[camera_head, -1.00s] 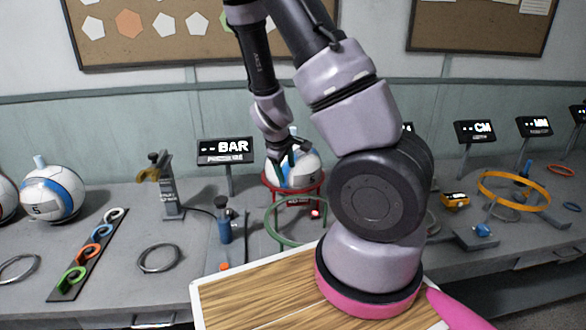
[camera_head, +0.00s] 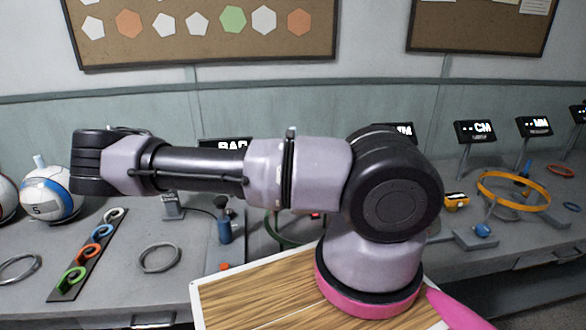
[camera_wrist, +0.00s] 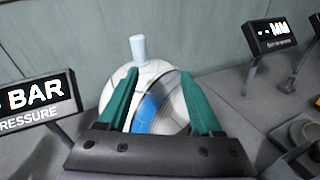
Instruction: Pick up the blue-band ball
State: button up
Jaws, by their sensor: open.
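In the wrist view a white ball with a blue band (camera_wrist: 147,112) and a pale blue plug on top sits between my gripper's (camera_wrist: 158,76) two teal fingers. The fingers are apart, one at each side of the ball in the picture. I cannot tell if they touch it. The ball's lower part is hidden by the gripper's dark base. In the head view my arm hides the gripper and the place of this ball. A second ball with a blue band (camera_head: 47,192) stands at the left of the bench, partly behind my arm.
The BAR sign (camera_wrist: 36,98) is left of the ball and the MM sign (camera_wrist: 272,36) is right. An orange ring (camera_head: 512,203) is at the right.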

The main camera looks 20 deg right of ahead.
jog(key=w+n, duration=0.1)
jog(key=w, duration=0.1)
jog(key=w+r+n+t, duration=0.1)
jog(key=w, duration=0.1)
jog(key=w+d+n+y, duration=0.1)
jog(key=w, duration=0.1)
jog(key=shift+r+t, duration=0.35)
jog(key=shift+t, duration=0.05)
jog(key=shift+x, duration=2.7)
jog(key=shift+a+r, duration=0.1)
jog(key=shift+r, duration=0.05)
grip_shut()
jog(key=shift+w, duration=0.1)
